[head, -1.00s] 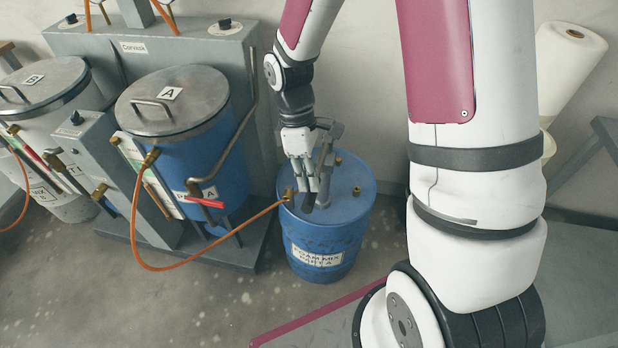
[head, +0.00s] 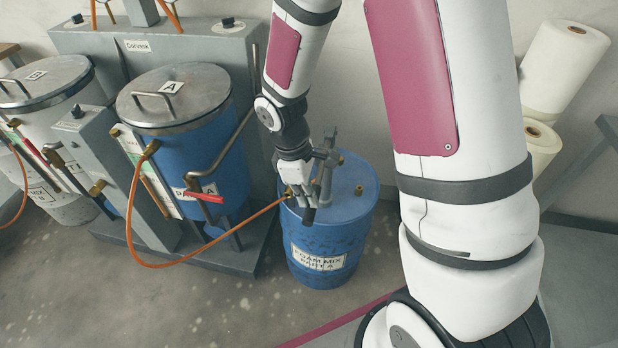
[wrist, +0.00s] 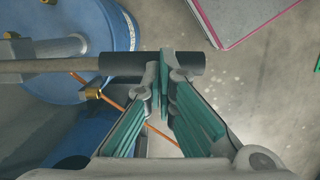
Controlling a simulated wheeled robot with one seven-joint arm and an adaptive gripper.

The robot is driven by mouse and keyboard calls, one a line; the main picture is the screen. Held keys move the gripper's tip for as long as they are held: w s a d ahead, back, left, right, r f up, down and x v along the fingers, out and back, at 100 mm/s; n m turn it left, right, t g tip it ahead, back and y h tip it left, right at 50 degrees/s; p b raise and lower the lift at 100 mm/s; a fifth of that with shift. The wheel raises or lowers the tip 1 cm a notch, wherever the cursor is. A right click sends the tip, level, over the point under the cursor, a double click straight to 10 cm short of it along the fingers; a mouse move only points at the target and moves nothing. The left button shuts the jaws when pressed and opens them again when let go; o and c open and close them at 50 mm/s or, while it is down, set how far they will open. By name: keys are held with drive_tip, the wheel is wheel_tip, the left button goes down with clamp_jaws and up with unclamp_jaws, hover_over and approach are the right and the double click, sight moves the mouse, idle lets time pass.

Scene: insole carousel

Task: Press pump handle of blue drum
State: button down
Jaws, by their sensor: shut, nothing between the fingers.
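The blue drum (head: 318,243), labelled foam mix part A, stands on the floor in the middle of the head view. A grey hand pump (head: 331,143) rises from its lid. The pump handle ends in a black grip (head: 308,215), which overhangs the near side of the lid. My gripper (head: 304,199) is shut and points down at the grip. In the wrist view my shut fingers (wrist: 158,72) overlap the black grip (wrist: 118,65) near its free end. They seem to be on or just above it; contact is hard to tell. The drum's lid (wrist: 70,30) shows behind the handle.
An orange hose (head: 200,245) loops from the drum's brass fitting to the blue tank A (head: 185,165) on the left. A grey machine frame (head: 255,262) stands beside the drum. White rolls (head: 562,65) lean at the right. Floor in front is clear.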

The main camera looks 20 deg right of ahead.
wheel_tip(320, 180, down, 7)
drive_tip(key=b, duration=0.3)
drive_tip(key=shift+d+f, duration=0.1)
drive_tip(key=shift+f, duration=0.1)
drive_tip(key=shift+s+f+b, duration=0.1)
drive_tip(key=shift+f+b, duration=0.2)
drive_tip(key=shift+b, duration=0.05)
drive_tip(key=shift+r+p, duration=0.55)
drive_tip(key=shift+r, duration=0.05)
drive_tip(key=s+a+r+p, duration=0.1)
drive_tip(key=a+r+p, duration=0.2)
drive_tip(key=r, duration=0.9)
drive_tip(key=shift+s+a+r, duration=0.15)
drive_tip(key=shift+a+r, duration=0.25)
drive_tip(key=shift+a, duration=0.35)
